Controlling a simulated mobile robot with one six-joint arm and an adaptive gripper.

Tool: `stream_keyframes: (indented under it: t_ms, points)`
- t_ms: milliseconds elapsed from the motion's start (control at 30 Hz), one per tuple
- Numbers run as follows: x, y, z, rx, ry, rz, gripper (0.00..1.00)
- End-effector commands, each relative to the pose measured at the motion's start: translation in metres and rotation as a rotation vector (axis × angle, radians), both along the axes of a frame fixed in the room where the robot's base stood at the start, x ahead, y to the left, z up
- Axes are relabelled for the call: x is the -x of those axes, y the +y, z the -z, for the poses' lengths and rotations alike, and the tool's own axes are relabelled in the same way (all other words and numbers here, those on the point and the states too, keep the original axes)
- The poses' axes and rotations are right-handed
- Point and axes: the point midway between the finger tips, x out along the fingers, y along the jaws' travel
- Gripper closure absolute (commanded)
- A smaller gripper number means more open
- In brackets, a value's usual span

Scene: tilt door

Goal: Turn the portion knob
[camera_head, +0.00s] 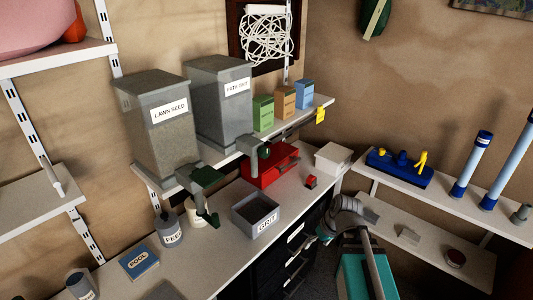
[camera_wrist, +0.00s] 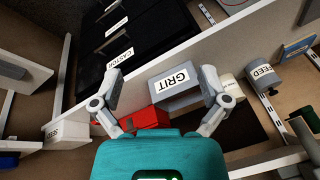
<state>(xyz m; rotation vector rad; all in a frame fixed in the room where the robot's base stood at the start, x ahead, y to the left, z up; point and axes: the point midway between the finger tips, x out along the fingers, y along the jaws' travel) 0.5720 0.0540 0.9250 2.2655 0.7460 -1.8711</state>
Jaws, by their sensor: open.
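Two grey dispensers, LAWN SEED (camera_head: 158,135) and PATH GRIT (camera_head: 220,115), stand on the upper shelf in the head view. A dark green part with a downward lever (camera_head: 208,216) sits under LAWN SEED. A round dark green knob (camera_head: 264,152) shows at the outlet of PATH GRIT. I cannot tell for sure which is the portion knob. The GRIT bin (camera_head: 256,214) stands on the bench below and also shows upside down in the wrist view (camera_wrist: 178,84). My gripper (camera_wrist: 162,74) is open and empty, its fingers spread on either side of the bin's image, apart from the knobs.
A red box (camera_head: 270,166), a white box (camera_head: 334,158) and a FEED pot (camera_head: 168,229) stand on the bench. Black drawers (camera_head: 290,250) sit under it. Green, orange and blue cartons (camera_head: 284,102) share the upper shelf. A side shelf (camera_head: 450,190) holds bottles at right.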

Motion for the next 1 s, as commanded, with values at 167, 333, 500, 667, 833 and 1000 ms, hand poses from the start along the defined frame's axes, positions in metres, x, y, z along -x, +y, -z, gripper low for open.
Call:
stream_keyframes:
  t_ms: [167, 333, 500, 667, 833, 1000]
  points:
    - [-0.022, 0.027, -0.017, -0.142, -0.174, -0.216, 0.05]
    - [-0.042, 0.048, -0.038, -0.249, -0.378, -0.394, 0.05]
    - [-0.063, 0.064, -0.063, -0.323, -0.607, -0.536, 0.05]
    - [-0.081, 0.074, -0.090, -0.356, -0.839, -0.636, 0.05]
    - [-0.101, 0.078, -0.120, -0.352, -1.092, -0.704, 0.05]
    - [-0.118, 0.076, -0.149, -0.303, -1.330, -0.736, 0.05]
